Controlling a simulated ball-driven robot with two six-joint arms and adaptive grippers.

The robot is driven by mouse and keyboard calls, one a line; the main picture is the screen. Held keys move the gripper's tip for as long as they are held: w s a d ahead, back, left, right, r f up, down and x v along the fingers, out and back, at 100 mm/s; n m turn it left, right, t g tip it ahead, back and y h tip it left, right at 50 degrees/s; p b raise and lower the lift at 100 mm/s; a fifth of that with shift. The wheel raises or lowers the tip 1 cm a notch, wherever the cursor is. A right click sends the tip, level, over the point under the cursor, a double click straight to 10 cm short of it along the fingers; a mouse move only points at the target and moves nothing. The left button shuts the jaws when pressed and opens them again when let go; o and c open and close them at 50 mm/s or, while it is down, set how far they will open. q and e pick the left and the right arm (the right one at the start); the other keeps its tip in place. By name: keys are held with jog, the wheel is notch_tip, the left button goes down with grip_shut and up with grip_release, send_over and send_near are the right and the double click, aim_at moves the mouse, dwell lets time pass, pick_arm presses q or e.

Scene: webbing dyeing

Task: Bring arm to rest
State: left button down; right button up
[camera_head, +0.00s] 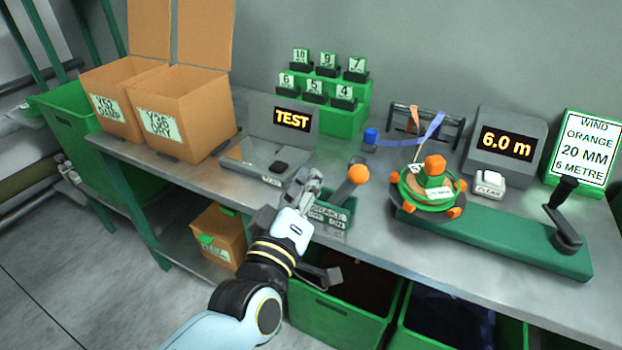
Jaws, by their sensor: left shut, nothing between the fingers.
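My left arm (270,262) reaches up from the bottom of the head view. Its gripper (308,180) is shut and empty at the front edge of the bench (185,170). The gripper is in front of the grey TEST device (265,140) and left of the brake lever with an orange knob (359,174). It overlaps part of the green brake box (338,214) in the picture; I cannot tell whether they touch. My right gripper is not in view.
A winder with an orange-knobbed green reel (428,200) stands on a green base (490,238) at right. Beside it are a 6.0 m counter (505,140) and an order sign (587,150). Open cardboard boxes (185,110) stand at left. Green crates (335,315) sit below.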

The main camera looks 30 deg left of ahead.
pick_arm(q)
jog(key=s+a+f+m+g+h+b, duration=0.1)
jog(key=s+f+m+g+b, duration=0.2)
jog(key=f, duration=0.8)
jog(key=s+a+f+m+g+h+b, duration=0.15)
jog(key=s+f, duration=0.45)
jog(key=f, duration=0.6)
jog(key=s+f+m+g+b, duration=0.2)
jog(key=s+f+g, duration=0.2)
jog(key=f, duration=0.7)
jog(key=s+a+f+m+g, duration=0.2)
jog(key=s+f, duration=0.3)
jog(key=s, duration=0.4)
jog(key=s+a+f+m+g, duration=0.1)
jog(key=s+f+g, duration=0.3)
jog(key=s, duration=0.6)
jog(key=s+a+f+m+g+b, duration=0.1)
jog(key=s+a+f+m+g, duration=0.1)
jog(key=s+f, duration=0.5)
jog(key=s+m+g, duration=0.1)
jog(key=s, duration=0.1)
jog(key=shift+s+a+f, duration=0.35)
jog(key=shift+s+f, duration=0.05)
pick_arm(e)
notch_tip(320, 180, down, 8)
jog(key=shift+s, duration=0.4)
pick_arm(q)
jog(key=shift+g, duration=0.25)
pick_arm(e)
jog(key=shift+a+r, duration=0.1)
